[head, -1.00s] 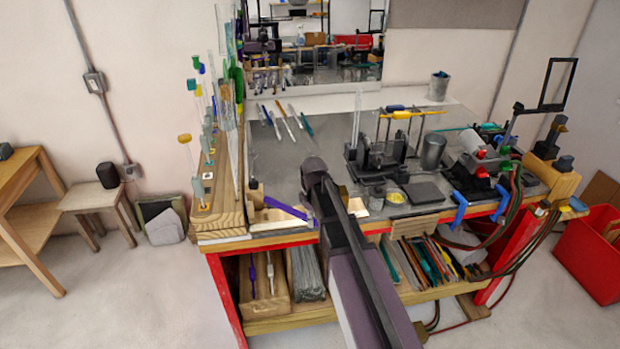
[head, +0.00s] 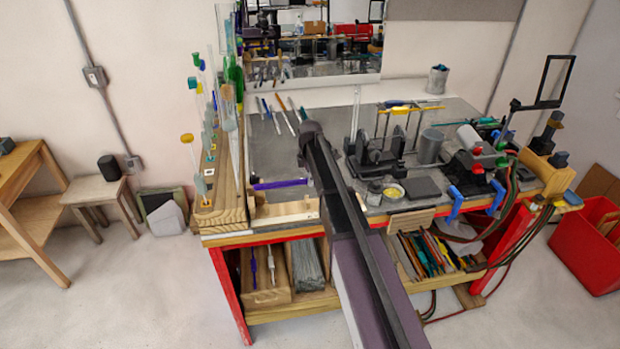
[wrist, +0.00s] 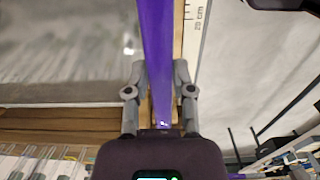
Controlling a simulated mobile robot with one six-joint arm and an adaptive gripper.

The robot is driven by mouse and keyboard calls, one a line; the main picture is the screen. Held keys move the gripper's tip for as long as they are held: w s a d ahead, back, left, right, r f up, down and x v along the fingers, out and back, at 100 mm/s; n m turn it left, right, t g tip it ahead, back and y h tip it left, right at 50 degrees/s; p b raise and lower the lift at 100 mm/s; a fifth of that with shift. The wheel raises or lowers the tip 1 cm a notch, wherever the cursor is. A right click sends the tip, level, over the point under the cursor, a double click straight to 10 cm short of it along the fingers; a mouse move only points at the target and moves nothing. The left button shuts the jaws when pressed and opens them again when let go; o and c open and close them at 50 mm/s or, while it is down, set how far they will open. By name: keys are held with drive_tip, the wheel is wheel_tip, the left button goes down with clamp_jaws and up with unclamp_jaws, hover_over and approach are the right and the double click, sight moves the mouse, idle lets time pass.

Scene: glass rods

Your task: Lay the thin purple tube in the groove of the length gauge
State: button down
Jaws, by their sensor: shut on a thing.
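The thin purple tube (head: 280,184) shows in the head view at the bench's front left, lying nearly level across the picture. The length gauge (head: 285,213) is a pale wooden piece at the front edge, just below the tube in the picture. In the wrist view my gripper (wrist: 160,88) is shut on the purple tube (wrist: 156,45), which runs away from between the fingers. The gauge's white scale (wrist: 196,25), marked 20 cm, lies beside and roughly parallel to the tube. The groove is not clearly visible, and contact with it cannot be told. My arm hides the gripper in the head view.
A wooden rack (head: 222,190) with upright glass rods stands left of the gauge. Several rods (head: 285,115) lie at the back of the bench. A burner stand (head: 375,155) and a grey can (head: 430,146) stand to the right. The grey bench middle is clear.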

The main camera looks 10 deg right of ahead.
drive_tip(key=shift+f, duration=0.1)
wheel_tip(320, 180, down, 7)
drive_tip(key=b, duration=0.7)
idle(0.4)
drive_tip(key=shift+r, duration=0.25)
idle(0.3)
drive_tip(key=shift+r+p, duration=0.4)
drive_tip(key=shift+p, duration=0.1)
drive_tip(key=shift+f+b, duration=0.9)
idle(1.4)
drive_tip(key=shift+c, duration=2)
unclamp_jaws()
drive_tip(key=shift+r, duration=0.15)
